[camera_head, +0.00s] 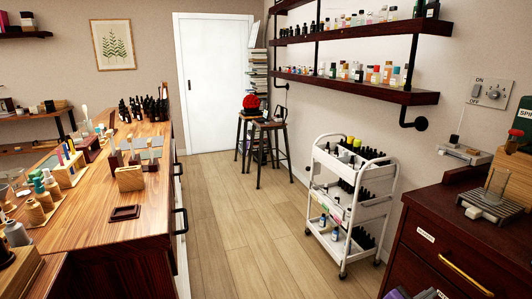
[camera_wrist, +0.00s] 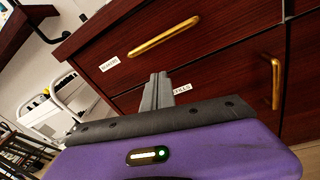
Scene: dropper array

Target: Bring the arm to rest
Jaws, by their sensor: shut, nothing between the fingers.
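My gripper (camera_wrist: 157,88) shows in the wrist view with its purple body and grey fingers. The fingers are together and hold nothing. They point toward a dark red-brown drawer cabinet (camera_wrist: 225,65) with brass handles, and I see no contact with it. In the head view, a small purple part at the bottom edge, in front of the same cabinet (camera_head: 440,225), appears to be my wrist; the fingers cannot be made out there.
A white trolley (camera_head: 347,207) with bottles stands left of the cabinet. A wooden counter (camera_head: 85,225) with droppers and bottles runs along the left. Stools (camera_head: 262,128) stand near the white door (camera_head: 213,80). The wooden floor (camera_head: 235,230) between counter and trolley is clear.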

